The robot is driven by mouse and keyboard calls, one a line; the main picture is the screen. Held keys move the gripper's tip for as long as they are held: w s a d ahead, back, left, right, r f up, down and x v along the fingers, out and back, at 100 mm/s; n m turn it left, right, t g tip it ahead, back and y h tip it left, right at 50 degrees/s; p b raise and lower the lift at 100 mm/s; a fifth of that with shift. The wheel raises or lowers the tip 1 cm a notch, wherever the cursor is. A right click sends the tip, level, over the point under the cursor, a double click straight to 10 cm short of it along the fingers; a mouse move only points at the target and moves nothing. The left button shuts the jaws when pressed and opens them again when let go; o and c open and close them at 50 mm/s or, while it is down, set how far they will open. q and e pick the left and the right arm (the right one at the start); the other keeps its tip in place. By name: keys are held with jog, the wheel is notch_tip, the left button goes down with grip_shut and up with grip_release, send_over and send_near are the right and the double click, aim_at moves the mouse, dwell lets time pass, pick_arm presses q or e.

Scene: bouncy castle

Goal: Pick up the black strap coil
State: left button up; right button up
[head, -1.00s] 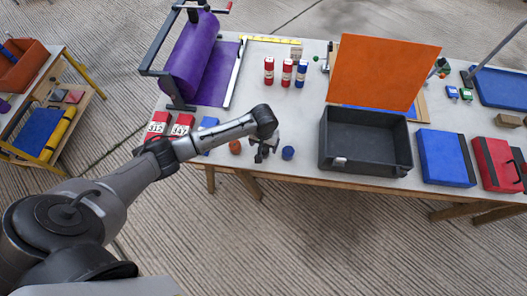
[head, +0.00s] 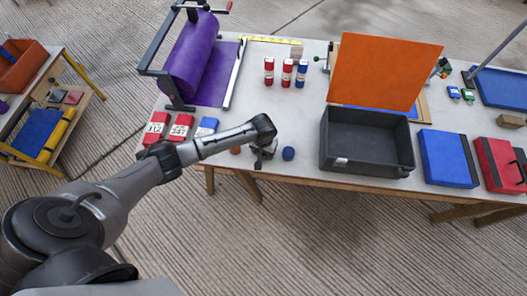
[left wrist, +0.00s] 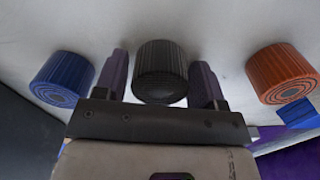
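The black strap coil (left wrist: 160,72) stands between the two fingers of my left gripper (left wrist: 160,80) in the left wrist view. The fingers are spread on either side of it, very close to its sides, and I see no clear grip on it. In the head view my left gripper (head: 262,157) is low at the table's front edge and largely hides the black coil. A blue coil (left wrist: 62,80) is on one side and an orange coil (left wrist: 283,74) on the other; in the head view they are the blue coil (head: 288,153) and the orange coil (head: 235,150). My right gripper is not in view.
A dark grey open bin (head: 366,158) stands to the right of the coils, with an orange panel (head: 385,70) behind it. Red numbered packs (head: 181,127) lie to the left. Red and blue cans (head: 286,72) stand farther back. The table between cans and coils is clear.

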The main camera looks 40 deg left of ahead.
pick_arm(q)
jog(key=c, duration=0.7)
jog(key=shift+r, duration=0.1)
